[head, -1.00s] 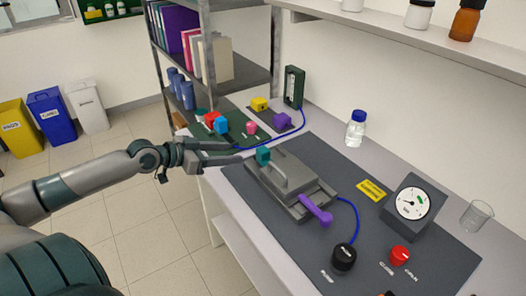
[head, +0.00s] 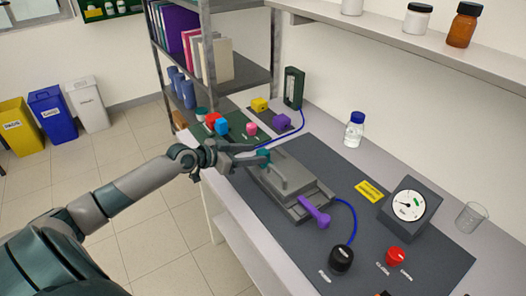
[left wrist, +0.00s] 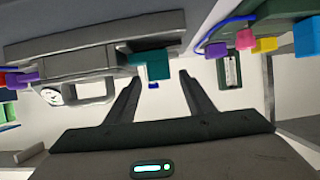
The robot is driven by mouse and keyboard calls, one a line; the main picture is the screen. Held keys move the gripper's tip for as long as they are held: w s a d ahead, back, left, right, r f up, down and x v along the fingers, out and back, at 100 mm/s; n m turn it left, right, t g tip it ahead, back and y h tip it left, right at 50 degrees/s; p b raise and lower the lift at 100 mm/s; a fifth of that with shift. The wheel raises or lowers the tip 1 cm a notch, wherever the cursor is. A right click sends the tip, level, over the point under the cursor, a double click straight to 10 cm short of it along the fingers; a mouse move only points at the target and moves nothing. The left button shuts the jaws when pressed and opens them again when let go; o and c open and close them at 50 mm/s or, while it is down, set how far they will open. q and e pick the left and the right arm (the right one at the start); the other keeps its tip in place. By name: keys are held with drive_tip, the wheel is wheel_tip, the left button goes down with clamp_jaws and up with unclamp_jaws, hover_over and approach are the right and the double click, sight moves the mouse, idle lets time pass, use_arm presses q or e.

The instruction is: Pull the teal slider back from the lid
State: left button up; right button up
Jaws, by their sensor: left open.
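The teal slider (head: 263,155) is a small block at the far left end of the grey lid (head: 290,165), which has an arched handle. My left gripper (head: 255,155) is open, with its fingers reaching toward the slider from the left. In the left wrist view the slider (left wrist: 152,64) shows just beyond and between the tips of the open left gripper (left wrist: 160,76). I cannot tell whether a finger touches it. My right gripper is not in view.
A purple lever (head: 316,214) sits at the lid's near end. A black knob (head: 341,258), a gauge (head: 409,205) and a red button (head: 395,256) stand to the right. Coloured blocks, including a blue one (head: 222,126), lie behind the gripper near the shelf post.

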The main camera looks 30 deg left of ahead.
sight(258, 154)
use_arm(q)
drive_tip(key=shift+p+x, duration=0.55)
drive_tip(key=shift+x, duration=1.8)
